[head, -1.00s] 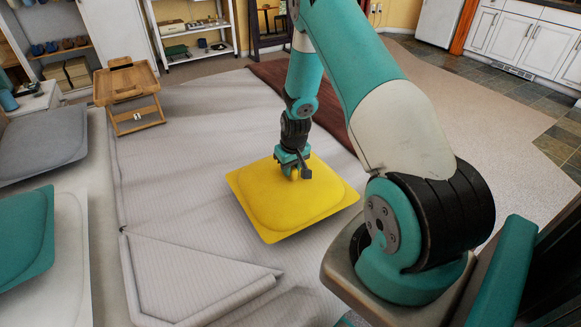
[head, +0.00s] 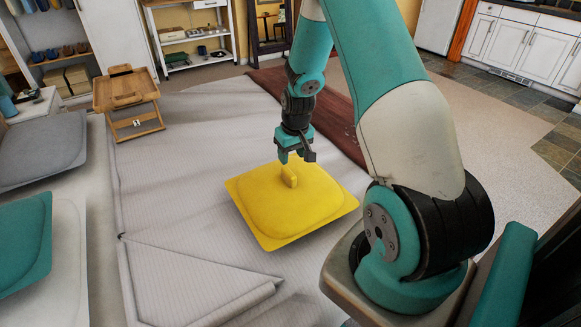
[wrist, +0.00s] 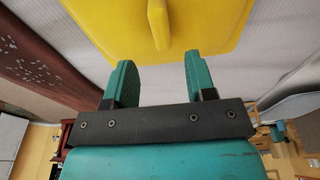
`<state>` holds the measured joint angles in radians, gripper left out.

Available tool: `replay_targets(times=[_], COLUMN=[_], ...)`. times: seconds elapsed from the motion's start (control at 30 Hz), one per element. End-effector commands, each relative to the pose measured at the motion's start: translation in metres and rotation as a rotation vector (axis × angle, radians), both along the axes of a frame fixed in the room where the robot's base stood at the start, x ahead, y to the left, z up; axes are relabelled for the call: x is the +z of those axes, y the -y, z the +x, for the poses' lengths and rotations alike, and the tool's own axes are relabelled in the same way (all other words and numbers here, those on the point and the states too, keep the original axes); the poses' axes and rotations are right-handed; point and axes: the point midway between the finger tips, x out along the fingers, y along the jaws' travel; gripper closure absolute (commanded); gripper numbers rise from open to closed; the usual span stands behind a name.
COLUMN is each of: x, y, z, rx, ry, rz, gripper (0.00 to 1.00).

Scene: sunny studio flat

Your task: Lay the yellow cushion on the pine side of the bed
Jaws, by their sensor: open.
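The yellow cushion (head: 295,212) lies flat on the pale bedspread (head: 190,190) of the bed, with a raised yellow tab (head: 290,175) on its top. The cushion also shows at the top of the wrist view (wrist: 208,28), with its tab (wrist: 159,25) between the lines of the two fingers. My gripper (head: 295,156) is just above the tab, apart from it. In the wrist view my gripper (wrist: 157,75) has its teal fingers spread with nothing between them. I cannot tell which side of the bed is the pine side.
A wooden tray table (head: 127,95) stands on the bed's far left. Grey (head: 40,147) and teal (head: 25,238) cushions lie along the left. A dark red throw (head: 320,105) lies across the bed's far end. The bedspread left of the yellow cushion is clear.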

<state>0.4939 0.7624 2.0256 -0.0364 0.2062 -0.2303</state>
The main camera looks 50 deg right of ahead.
Motion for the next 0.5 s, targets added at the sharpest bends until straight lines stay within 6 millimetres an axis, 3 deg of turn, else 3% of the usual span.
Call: replay_targets(times=[0.2,0.3,0.37,0.47,0.5], x=[0.029,0.044,0.061,0.104,0.124], y=[-0.001,-0.016,-0.039,-0.104,-0.136], z=[-0.004,-0.002,0.002,0.000,-0.007], rx=[0.001,0.025,0.065,0.179,0.240], ry=[0.001,0.009,0.021,0.044,0.052], rz=[0.000,0.009,0.027,0.077,0.104], gripper=[0.49,0.49,0.49,0.49,0.49])
